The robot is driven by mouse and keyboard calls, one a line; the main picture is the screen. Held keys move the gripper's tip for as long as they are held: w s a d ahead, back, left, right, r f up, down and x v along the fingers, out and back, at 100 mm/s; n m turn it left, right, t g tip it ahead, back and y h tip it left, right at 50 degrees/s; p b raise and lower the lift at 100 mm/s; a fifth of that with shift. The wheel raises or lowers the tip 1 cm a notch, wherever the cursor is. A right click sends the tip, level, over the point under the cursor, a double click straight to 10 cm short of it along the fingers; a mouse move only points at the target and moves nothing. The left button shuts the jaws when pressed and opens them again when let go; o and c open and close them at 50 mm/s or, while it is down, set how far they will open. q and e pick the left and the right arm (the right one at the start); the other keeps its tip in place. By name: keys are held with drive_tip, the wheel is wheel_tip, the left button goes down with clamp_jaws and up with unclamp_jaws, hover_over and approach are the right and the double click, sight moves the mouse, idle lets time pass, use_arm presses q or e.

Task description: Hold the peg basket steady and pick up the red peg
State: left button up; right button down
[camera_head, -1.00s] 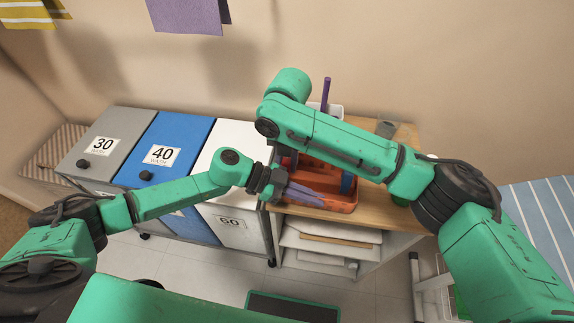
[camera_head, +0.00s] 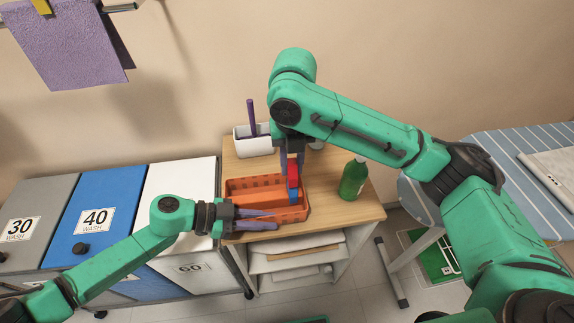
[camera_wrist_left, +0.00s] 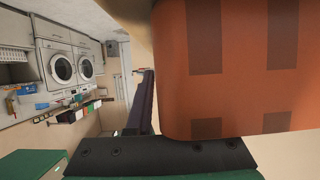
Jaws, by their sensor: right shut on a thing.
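The orange peg basket (camera_head: 240,186) sits on the wooden top. My right gripper (camera_head: 292,168) reaches down over it from above, shut on the red peg (camera_head: 292,181). A blue peg (camera_head: 293,197) shows just below the red one, inside the basket. My left gripper (camera_head: 277,221) is at the basket's front wall, one finger above the other in the picture. In the left wrist view the basket's wall (camera_wrist_left: 235,65) fills the right side, with one dark finger (camera_wrist_left: 143,100) beside it; the other finger is hidden. Whether the left fingers press on the wall is unclear.
A white container (camera_head: 252,145) with a purple stick stands behind the basket. A green bottle (camera_head: 353,178) stands to its right on the wooden top (camera_head: 335,208). Grey, blue and white bins are at left. A striped ironing board (camera_head: 500,150) is at right.

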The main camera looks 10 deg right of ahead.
use_arm(q)
drive_tip(key=shift+o, duration=0.6)
drive_tip(key=shift+w, duration=0.1)
drive_tip(key=shift+r, duration=0.1)
drive_tip(key=v, duration=1.2)
drive_tip(key=shift+w, duration=0.1)
